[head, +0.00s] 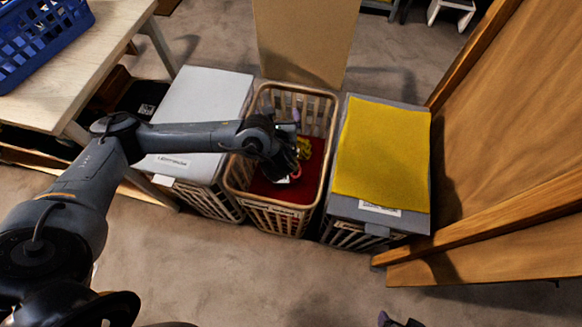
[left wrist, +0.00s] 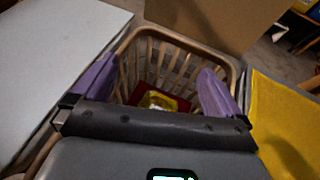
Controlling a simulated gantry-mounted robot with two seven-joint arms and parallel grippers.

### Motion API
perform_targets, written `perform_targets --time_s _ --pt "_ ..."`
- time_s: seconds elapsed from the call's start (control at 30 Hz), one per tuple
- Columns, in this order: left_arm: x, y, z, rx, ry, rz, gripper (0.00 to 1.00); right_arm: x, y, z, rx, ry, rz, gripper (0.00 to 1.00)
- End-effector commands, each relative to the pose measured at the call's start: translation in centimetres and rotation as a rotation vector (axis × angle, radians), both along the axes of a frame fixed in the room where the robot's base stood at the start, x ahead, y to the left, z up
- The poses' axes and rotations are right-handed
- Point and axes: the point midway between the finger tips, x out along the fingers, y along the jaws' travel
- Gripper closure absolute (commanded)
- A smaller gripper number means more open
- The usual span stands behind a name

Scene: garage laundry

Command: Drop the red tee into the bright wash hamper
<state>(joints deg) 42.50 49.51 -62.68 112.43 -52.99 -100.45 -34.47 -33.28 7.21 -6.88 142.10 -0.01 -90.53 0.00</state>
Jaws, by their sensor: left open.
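Red cloth (head: 308,172), which looks like the red tee, lies inside the tan slatted hamper (head: 262,218) in the middle. A yellow piece (head: 304,148) lies by it; both also show low in the hamper in the left wrist view, the red cloth (left wrist: 150,88) and the yellow piece (left wrist: 158,101). My left gripper (head: 288,150) is over the hamper's opening. Its purple fingers are wide apart with nothing between them in the left wrist view (left wrist: 157,84). The gripper hides part of the hamper's contents. Only a tip of my right gripper (head: 392,320) shows at the bottom edge.
A hamper with a white lid (head: 205,100) stands close on the left, and one with a yellow cover (head: 382,150) on the right. A tan board (head: 305,40) stands behind. A wooden table (head: 95,60) with a blue basket (head: 40,38) is at left, wooden panels at right.

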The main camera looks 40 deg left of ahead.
Motion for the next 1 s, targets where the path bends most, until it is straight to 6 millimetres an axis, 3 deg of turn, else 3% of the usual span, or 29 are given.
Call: perform_targets --time_s 0.03,0.1,0.4,1.0 --pt "-0.8 -0.7 0.9 -0.003 0.003 -0.002 0.00 0.0 0.0 1.3 0.001 -0.001 -0.001 0.22" --pt "-1.6 -1.4 1.3 -0.002 0.003 -0.001 0.00 0.0 0.1 1.9 0.003 -0.002 -0.001 0.22" --pt "-4.1 -3.5 2.4 -0.001 0.001 0.000 0.00 0.0 0.2 3.4 0.008 -0.001 -0.006 0.22" --pt "-4.6 -3.9 2.4 0.001 0.002 0.001 0.00 0.0 0.1 3.5 0.006 0.000 -0.004 0.22"
